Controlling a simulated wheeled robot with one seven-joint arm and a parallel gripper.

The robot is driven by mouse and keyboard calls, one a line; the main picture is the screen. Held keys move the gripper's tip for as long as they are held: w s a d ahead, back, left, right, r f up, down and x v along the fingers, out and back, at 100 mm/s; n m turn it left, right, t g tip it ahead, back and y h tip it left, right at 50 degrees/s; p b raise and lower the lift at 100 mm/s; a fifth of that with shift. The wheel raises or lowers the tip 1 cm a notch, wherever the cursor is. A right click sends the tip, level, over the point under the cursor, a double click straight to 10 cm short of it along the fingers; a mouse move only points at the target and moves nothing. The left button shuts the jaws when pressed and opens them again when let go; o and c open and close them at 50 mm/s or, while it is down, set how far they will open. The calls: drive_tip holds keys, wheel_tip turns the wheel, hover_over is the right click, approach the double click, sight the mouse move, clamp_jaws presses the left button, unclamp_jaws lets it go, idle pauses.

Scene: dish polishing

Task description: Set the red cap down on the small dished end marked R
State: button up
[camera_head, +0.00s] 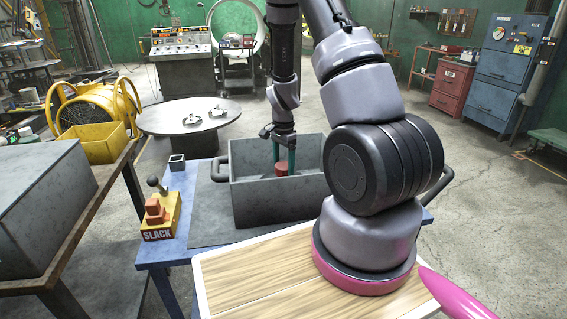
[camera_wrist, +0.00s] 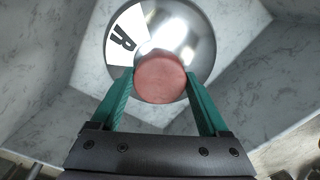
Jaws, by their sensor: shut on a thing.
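The red cap (camera_wrist: 160,78) is between the two green fingers of my gripper (camera_wrist: 160,88) in the wrist view, and the gripper is shut on it. In the head view the cap (camera_head: 281,168) shows between the fingertips of my gripper (camera_head: 284,165), inside the grey bin (camera_head: 270,207). Below the cap in the wrist view is a shiny dished end (camera_wrist: 197,38) with a white patch marked R (camera_wrist: 122,42). The cap overlaps the lower part of the dish in the picture. I cannot tell whether they touch. In the head view the bin's front wall hides the dish.
The bin's walls surround the gripper, and it stands on a blue table (camera_head: 160,247). A yellow box marked SLACK (camera_head: 160,234) and a small square grey tube (camera_head: 177,163) are to its left. A round table (camera_head: 165,118) with small metal parts stands behind.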

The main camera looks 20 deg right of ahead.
drive_tip(key=o, duration=1.2)
wheel_tip(320, 180, up, 11)
drive_tip(key=shift+f, duration=0.1)
wheel_tip(320, 180, up, 18)
drive_tip(key=n+t+y, duration=0.2)
drive_tip(key=n+t, duration=0.2)
drive_tip(key=n, duration=0.1)
hover_over(283, 165)
drive_tip(key=s+a, duration=0.4)
drive_tip(key=s, duration=0.3)
drive_tip(key=s+a+r+n+t, duration=0.1)
drive_tip(key=s+r, duration=0.2)
drive_tip(key=s, duration=0.1)
drive_tip(key=s+a+r+n+t, duration=0.1)
drive_tip(key=s+r+n, duration=0.1)
drive_tip(key=s+r, duration=0.2)
drive_tip(key=s+a+r+n+t, duration=0.1)
drive_tip(key=s+r+n, duration=0.1)
drive_tip(key=s, duration=0.3)
drive_tip(key=shift+a+r, duration=0.2)
drive_tip(key=shift+r, duration=0.65)
